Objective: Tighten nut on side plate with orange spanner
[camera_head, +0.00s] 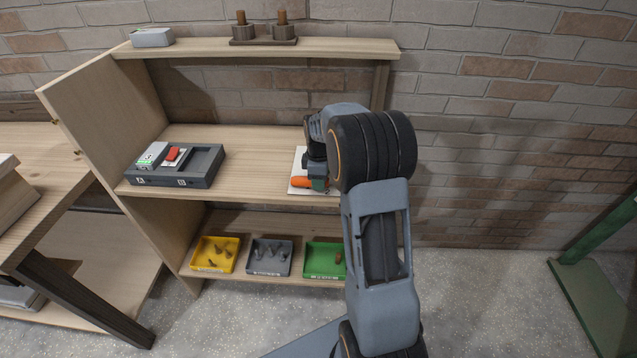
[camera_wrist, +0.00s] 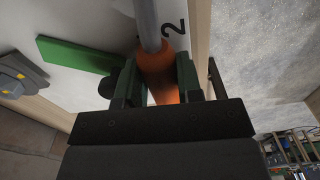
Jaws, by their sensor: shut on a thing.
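My gripper (camera_wrist: 158,78) is shut on an orange-handled tool (camera_wrist: 160,62), taken to be the orange spanner. A grey shaft runs from its handle to the top edge of the wrist view, so its head is out of sight. The orange handle (camera_head: 303,182) also shows in the head view, low over a white board (camera_head: 297,165) on the middle shelf. In the wrist view the white board (camera_wrist: 120,25) bears a black "2" beside the shaft. My arm hides much of the board in the head view. I cannot make out the nut or the side plate.
A dark case (camera_head: 200,170) with a red piece stands left on the middle shelf. Yellow (camera_head: 200,262), grey (camera_head: 252,268) and green (camera_head: 316,272) trays stand below. A green strip (camera_wrist: 75,55) and a grey-yellow object (camera_wrist: 20,75) lie left in the wrist view.

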